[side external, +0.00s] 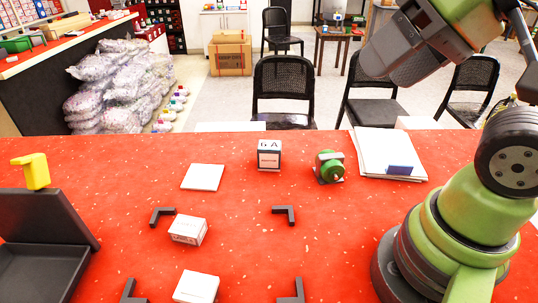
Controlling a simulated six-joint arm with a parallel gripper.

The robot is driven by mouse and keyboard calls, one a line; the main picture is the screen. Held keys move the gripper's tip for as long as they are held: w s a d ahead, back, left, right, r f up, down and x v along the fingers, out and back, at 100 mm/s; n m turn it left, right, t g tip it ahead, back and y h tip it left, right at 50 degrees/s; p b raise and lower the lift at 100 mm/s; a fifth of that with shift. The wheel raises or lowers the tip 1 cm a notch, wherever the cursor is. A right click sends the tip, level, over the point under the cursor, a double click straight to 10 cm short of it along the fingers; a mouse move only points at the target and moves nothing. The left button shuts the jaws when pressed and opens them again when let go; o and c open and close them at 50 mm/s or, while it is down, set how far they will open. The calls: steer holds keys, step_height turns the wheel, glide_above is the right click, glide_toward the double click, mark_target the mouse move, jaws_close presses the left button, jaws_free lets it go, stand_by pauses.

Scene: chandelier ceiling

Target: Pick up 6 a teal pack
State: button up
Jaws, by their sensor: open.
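No pack in view is plainly teal. A white pack (188,231) lies left of centre, between dark corner brackets. Another white pack (196,287) lies at the front edge of the picture, between two more brackets. My gripper (382,66) hangs high at the upper right, well above the table and apart from every pack. Nothing shows held in it.
A green round device (329,167) sits right of the upright box. A paper stack (388,153) lies at the back right, a white sheet (203,177) at the back left. Chairs stand behind the table.

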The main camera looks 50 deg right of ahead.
steer(key=o, duration=0.3)
steer(key=n+g+h, duration=0.2)
steer(key=n+g, duration=0.4)
steer(key=n, duration=0.4)
glide_above(269, 144)
steer(key=s+a, duration=0.1)
steer(key=s, duration=0.1)
step_height(269, 144, down, 12)
steer(key=f, duration=0.3)
steer(key=w+f+n, duration=0.1)
steer(key=f, duration=0.3)
steer(key=d+f+n+g, duration=0.1)
steer(key=f, duration=0.2)
steer(key=shift+w+d+f, duration=0.1)
steer(key=shift+w+f, duration=0.15)
steer(key=shift+w, duration=0.1)
steer(key=shift+f, duration=2.95)
